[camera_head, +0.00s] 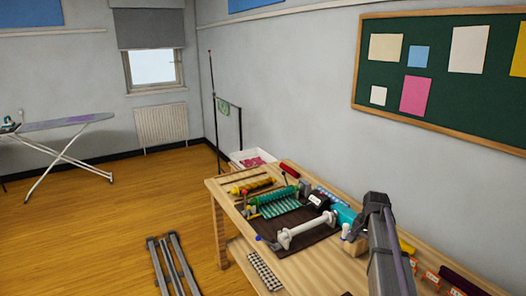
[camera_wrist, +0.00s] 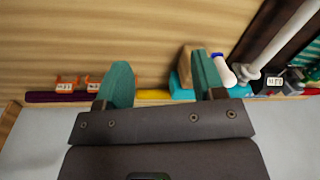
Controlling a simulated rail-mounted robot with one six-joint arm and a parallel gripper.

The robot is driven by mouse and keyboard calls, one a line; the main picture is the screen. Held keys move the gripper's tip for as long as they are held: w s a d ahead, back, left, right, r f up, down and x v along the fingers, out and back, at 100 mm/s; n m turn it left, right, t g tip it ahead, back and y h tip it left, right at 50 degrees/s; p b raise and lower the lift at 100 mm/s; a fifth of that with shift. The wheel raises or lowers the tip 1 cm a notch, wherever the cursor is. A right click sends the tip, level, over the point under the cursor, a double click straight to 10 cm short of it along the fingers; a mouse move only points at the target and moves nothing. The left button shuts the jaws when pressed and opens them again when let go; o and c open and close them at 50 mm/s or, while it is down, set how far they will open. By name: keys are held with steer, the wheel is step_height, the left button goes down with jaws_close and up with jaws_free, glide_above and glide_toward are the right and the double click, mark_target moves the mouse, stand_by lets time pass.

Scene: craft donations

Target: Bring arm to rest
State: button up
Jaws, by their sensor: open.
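My gripper (camera_wrist: 160,82) shows in the wrist view with its two teal fingers spread apart and nothing between them. It is over the wooden table (camera_wrist: 60,40), close to a row of things along one edge. In the head view, my arm rises at the lower right in front of the table (camera_head: 318,270) and hides part of its top. The fingers cannot be made out in the head view.
A dark mat (camera_head: 316,236) on the table carries a white bar with knobbed ends (camera_head: 306,230). Several craft things crowd the table's far half. Small orange-and-white things (camera_wrist: 66,83) and a yellow piece (camera_wrist: 152,95) lie near the fingers. Floor (camera_head: 90,215) at left is mostly clear.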

steer(key=s+a+n+g, duration=0.1)
steer(key=s+a+n, duration=0.8)
steer(key=s+a, duration=1.3)
steer(key=shift+s+a, duration=0.35)
steer(key=shift+s, duration=0.85)
steer(key=shift+c, duration=0.3)
